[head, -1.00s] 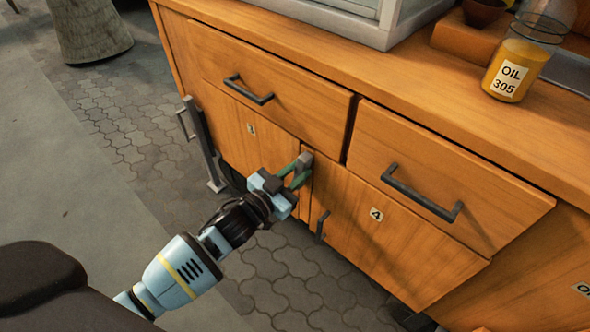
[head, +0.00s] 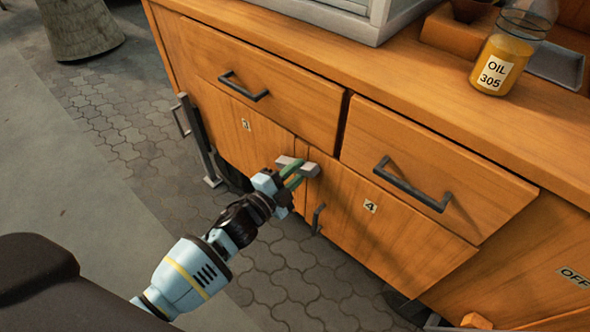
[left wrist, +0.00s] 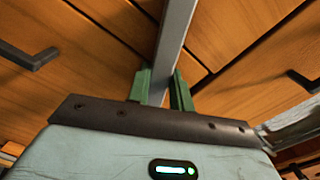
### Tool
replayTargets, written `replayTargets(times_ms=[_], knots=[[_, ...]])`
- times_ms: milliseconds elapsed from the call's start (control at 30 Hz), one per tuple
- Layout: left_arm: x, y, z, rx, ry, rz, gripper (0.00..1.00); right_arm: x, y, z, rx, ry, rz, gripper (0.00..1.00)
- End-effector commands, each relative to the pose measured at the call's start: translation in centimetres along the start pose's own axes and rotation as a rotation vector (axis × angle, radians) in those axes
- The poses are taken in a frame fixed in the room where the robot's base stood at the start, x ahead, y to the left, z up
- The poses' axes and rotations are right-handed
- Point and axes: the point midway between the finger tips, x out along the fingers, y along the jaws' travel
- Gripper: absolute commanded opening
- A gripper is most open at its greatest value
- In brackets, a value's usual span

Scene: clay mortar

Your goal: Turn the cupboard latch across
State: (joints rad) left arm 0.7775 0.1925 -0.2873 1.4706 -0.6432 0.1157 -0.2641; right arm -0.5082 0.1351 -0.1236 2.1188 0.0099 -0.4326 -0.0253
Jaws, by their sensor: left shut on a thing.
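The grey metal latch (head: 311,170) sits at the top of the seam between cupboard doors 3 (head: 229,135) and 4 (head: 395,210), just below the drawers. Its bar lies roughly level, with one end over each side of the seam. My left gripper (head: 293,172) is at the latch with its green fingers shut on the bar. In the left wrist view, the latch bar (left wrist: 176,40) runs between the two green fingers (left wrist: 160,88). The fingers hide part of the bar. My right gripper is in neither view.
Door 4 has a short dark handle (head: 317,218) near the latch. Drawer handles (head: 243,87) and (head: 411,185) stick out above. A grey upright bar (head: 199,140) stands out at the cupboard's left. An oil jar (head: 499,62) stands on the top. The floor in front is clear.

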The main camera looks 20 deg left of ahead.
Motion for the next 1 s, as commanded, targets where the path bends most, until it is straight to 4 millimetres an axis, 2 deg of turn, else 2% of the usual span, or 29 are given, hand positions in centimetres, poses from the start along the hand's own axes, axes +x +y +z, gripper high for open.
replayTargets(times_ms=[200,500,1000], knots=[[0.0,0.5,0.1,0.188,0.000,0.001,0.00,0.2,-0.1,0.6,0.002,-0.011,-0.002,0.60],[0.0,0.9,0.2,0.379,0.000,0.002,0.00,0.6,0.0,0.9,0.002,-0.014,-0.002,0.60],[0.0,1.0,0.2,0.477,0.000,0.001,0.00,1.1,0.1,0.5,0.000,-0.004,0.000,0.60]])
